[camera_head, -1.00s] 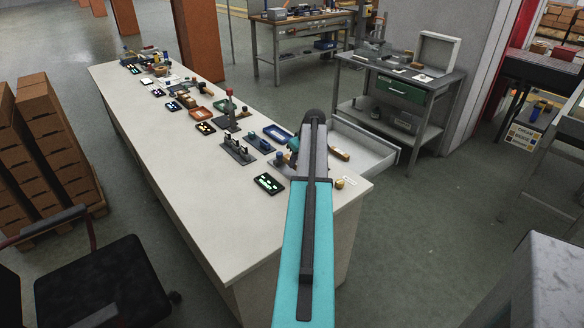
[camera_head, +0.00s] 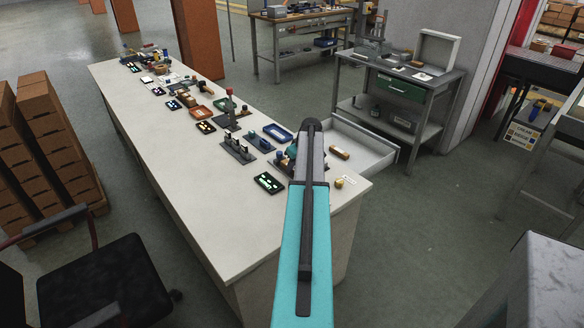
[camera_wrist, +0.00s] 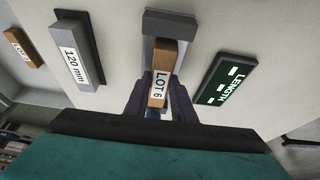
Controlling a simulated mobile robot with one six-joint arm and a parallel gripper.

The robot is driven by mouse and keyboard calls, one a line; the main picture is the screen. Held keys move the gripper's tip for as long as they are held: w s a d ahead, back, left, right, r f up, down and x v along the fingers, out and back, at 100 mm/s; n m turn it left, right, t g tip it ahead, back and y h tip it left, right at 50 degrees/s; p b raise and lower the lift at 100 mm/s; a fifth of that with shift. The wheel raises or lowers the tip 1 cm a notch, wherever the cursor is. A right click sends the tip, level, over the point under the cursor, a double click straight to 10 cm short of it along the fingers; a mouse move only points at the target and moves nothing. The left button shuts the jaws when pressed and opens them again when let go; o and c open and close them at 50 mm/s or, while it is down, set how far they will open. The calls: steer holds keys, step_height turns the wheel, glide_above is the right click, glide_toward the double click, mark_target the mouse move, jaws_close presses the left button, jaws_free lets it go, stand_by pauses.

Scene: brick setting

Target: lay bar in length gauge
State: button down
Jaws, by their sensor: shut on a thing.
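In the wrist view, my gripper (camera_wrist: 161,102) is shut on a brown bar (camera_wrist: 160,72) with a white "LOT 6" label. The bar points away from me, over or against a grey gauge piece (camera_wrist: 170,22); I cannot tell whether it touches. To the right lies a black display (camera_wrist: 223,80) reading "LENGTH", also visible in the head view (camera_head: 269,183). To the left is a grey block labelled "120 mm" (camera_wrist: 77,55). In the head view my arm hides the gripper, the held bar and most of the gauge.
Another labelled brown bar (camera_wrist: 24,47) lies apart at the left in the wrist view. The white bench (camera_head: 215,215) holds several fixtures and displays towards its far end. A small brass piece (camera_head: 339,183) stands near its right edge. The bench's near left part is clear.

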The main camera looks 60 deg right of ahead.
steer(key=shift+f, duration=0.2)
steer(key=c, duration=1.5)
jaws_free()
steer(key=shift+r, duration=0.1)
steer(key=shift+r, duration=0.15)
steer(key=shift+b+v, duration=1.3)
steer(key=shift+v, duration=4.65)
steer(key=shift+s, duration=0.15)
